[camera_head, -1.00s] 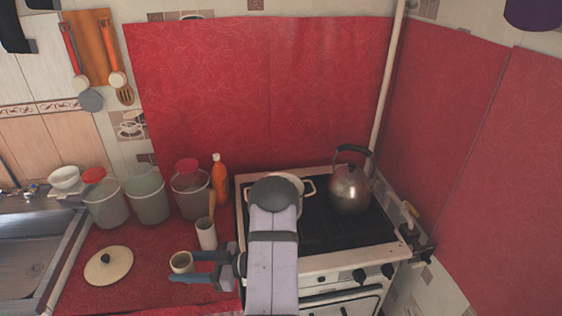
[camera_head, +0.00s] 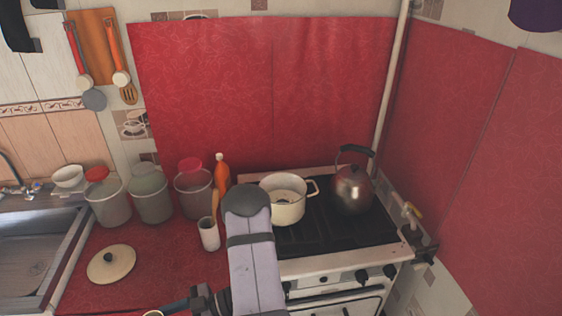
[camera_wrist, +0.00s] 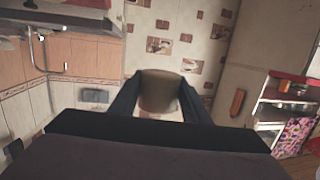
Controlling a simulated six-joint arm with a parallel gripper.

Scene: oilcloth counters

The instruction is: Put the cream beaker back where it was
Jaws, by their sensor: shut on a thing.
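The cream beaker (camera_wrist: 158,92) is held between the two dark fingers of my gripper (camera_wrist: 160,100) in the wrist view. In the head view only its rim (camera_head: 152,313) shows at the bottom edge; the rest is cut off by the frame. My gripper (camera_head: 172,306) is shut on it, near the front of the red counter (camera_head: 160,270). Whether the beaker touches the counter cannot be told.
A cream lid (camera_head: 111,265) lies on the counter to the left. A white utensil cup (camera_head: 209,235), lidded canisters (camera_head: 152,203) and an orange bottle (camera_head: 222,172) stand behind. A pot (camera_head: 285,205) and kettle (camera_head: 352,190) are on the stove. The sink (camera_head: 35,255) is at left.

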